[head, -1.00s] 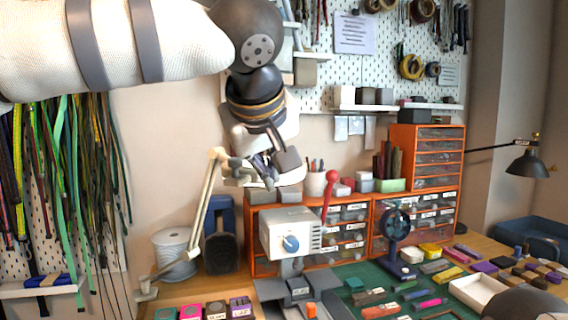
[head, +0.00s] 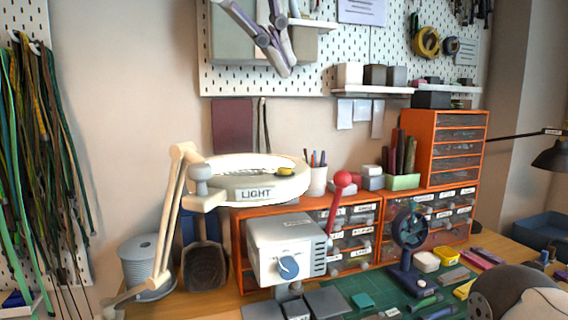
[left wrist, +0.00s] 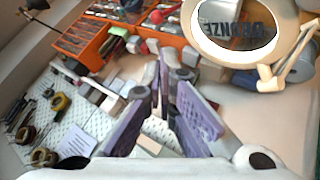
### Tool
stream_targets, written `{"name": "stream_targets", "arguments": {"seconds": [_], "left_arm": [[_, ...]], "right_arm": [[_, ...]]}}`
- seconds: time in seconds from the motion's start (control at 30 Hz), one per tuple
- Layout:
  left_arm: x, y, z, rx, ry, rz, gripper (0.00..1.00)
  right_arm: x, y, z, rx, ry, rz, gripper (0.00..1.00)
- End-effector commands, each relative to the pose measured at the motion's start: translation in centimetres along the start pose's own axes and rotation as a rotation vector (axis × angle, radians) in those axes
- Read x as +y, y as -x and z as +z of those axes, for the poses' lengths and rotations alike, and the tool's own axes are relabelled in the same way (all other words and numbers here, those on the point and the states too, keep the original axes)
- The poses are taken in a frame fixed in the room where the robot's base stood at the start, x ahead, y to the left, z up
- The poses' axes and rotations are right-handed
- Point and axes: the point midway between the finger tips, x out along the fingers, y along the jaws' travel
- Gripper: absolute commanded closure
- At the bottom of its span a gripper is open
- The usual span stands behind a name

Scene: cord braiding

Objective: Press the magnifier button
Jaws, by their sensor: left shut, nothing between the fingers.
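The magnifier is a cream ring lamp (head: 250,193) marked LIGHT on a jointed arm, at centre left in the head view. A small yellow button (head: 286,171) sits on the right part of its ring. The magnifier ring (left wrist: 262,57) also shows at the top right of the left wrist view, with enlarged lettering in its lens; I cannot make out the button there. My left gripper (head: 284,70) is shut and empty, well above the ring and apart from it, in front of the pegboard. Its purple fingers (left wrist: 165,75) fill the middle of the left wrist view. My right gripper is out of view.
A white box with a blue knob (head: 285,250) and a red-balled lever (head: 340,190) stand below and right of the magnifier. Air above the ring is clear.

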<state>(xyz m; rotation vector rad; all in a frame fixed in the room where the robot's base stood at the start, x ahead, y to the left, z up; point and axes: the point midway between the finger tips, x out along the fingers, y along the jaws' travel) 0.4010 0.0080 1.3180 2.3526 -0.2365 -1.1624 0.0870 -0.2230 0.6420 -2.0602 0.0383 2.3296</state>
Motion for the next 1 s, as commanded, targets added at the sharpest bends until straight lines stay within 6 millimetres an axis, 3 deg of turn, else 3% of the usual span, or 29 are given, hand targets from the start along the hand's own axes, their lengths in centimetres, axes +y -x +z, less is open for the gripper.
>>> {"name": "stream_targets", "arguments": {"seconds": [0.17,0.7,1.0], "left_arm": [[-0.5,-0.6,0.3,0.000,0.001,-0.002,1.00],[-4.1,-5.6,4.0,0.000,0.002,-0.002,1.00],[-4.5,-6.3,4.5,0.001,0.001,-0.001,1.00]], "right_arm": [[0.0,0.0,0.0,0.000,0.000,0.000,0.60],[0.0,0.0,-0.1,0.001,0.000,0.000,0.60],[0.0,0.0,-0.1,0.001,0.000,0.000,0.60]]}}
